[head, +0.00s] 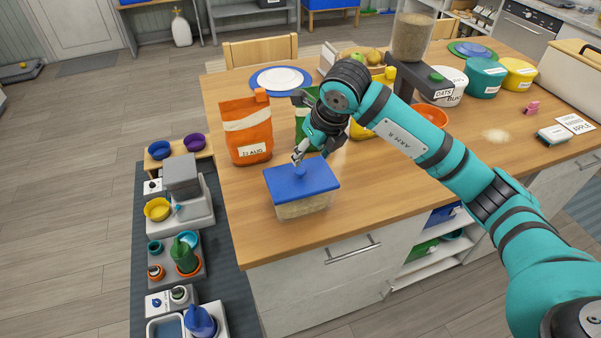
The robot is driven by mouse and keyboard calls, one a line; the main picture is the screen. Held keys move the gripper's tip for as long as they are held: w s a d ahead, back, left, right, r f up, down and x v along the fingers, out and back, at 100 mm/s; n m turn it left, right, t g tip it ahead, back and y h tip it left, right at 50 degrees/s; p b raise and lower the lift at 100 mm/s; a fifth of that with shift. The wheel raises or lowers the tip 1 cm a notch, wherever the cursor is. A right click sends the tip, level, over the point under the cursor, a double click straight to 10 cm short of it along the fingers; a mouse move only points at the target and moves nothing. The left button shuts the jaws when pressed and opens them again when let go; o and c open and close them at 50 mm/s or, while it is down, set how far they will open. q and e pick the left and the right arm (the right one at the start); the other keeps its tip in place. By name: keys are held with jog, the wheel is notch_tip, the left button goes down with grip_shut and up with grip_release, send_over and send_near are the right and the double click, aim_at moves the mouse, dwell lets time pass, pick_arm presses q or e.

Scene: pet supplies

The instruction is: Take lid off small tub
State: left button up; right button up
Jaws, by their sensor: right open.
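A small clear tub (304,208) with tan contents stands near the front left corner of the wooden counter. Its blue lid (318,181) sits on top and has a small raised knob (300,170) in the middle. My right gripper (299,157) points down just above the lid, with its fingertips at or close to the knob. The right gripper is open; whether a finger touches the knob cannot be told. My left gripper is not in view.
An orange bag (246,130) stands behind the tub, and a green bag (303,131) is partly hidden behind my right gripper. A dispenser (410,45) and labelled tubs (483,78) stand farther back. The counter (400,190) right of the tub is clear.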

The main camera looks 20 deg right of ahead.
aim_at(300, 169)
jog(key=shift+x, duration=0.8)
jog(key=p+x, duration=0.1)
jog(key=x, duration=0.1)
jog(key=a+p+x, duration=0.1)
jog(key=p+x, duration=0.1)
jog(key=shift+f, duration=0.35)
jog(key=shift+w+f, duration=0.1)
jog(key=shift+f, duration=0.25)
jog(key=shift+c, duration=0.4)
grip_shut()
